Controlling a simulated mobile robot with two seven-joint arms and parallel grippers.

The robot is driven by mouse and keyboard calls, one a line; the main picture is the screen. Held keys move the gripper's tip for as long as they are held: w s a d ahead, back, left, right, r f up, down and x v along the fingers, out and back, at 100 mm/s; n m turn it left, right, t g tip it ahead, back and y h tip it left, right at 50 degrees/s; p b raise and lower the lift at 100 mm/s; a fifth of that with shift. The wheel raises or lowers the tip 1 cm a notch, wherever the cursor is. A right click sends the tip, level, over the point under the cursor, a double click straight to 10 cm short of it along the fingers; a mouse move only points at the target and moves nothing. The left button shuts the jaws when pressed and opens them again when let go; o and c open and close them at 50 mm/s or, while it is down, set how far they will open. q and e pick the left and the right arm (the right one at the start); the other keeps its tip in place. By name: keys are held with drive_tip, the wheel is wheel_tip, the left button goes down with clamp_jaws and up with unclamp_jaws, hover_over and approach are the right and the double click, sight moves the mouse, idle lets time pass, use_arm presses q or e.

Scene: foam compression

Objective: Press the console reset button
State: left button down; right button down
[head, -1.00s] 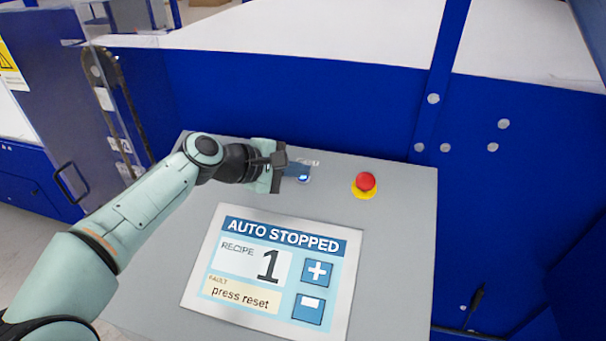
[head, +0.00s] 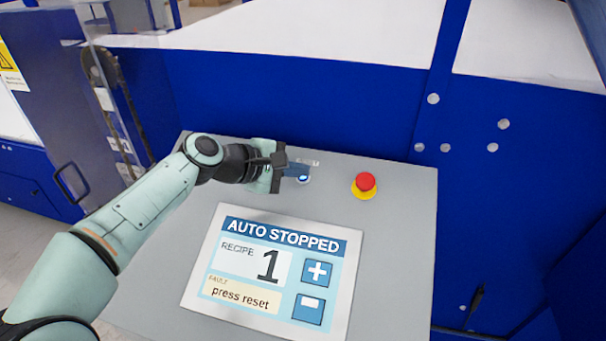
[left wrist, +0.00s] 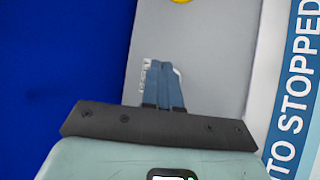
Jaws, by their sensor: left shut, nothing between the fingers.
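The reset button (head: 303,179) shows as a small lit blue-white spot on the grey console (head: 395,235), left of the red stop knob. My left gripper (head: 308,172) is shut and empty, its blue fingertips just above and beside the button. In the left wrist view the shut fingers (left wrist: 165,85) cover most of the button, and only a pale edge shows beside them. A printed label lies by the fingertips. I cannot tell whether the tips touch the button. The console screen (head: 272,272) reads "AUTO STOPPED", recipe 1, "press reset". My right gripper is not in view.
A red emergency stop knob (head: 365,182) on a yellow base stands on the console, right of the button. A blue machine frame (head: 310,105) rises behind the console. A clear door panel with a handle is at the left. The console's right part is clear.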

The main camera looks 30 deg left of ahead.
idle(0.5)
use_arm(q)
drive_tip(key=shift+w+f, duration=0.15)
drive_tip(key=shift+f, duration=0.3)
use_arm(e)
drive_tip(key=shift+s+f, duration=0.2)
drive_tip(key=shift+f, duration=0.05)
use_arm(q)
drive_tip(key=shift+r, duration=0.4)
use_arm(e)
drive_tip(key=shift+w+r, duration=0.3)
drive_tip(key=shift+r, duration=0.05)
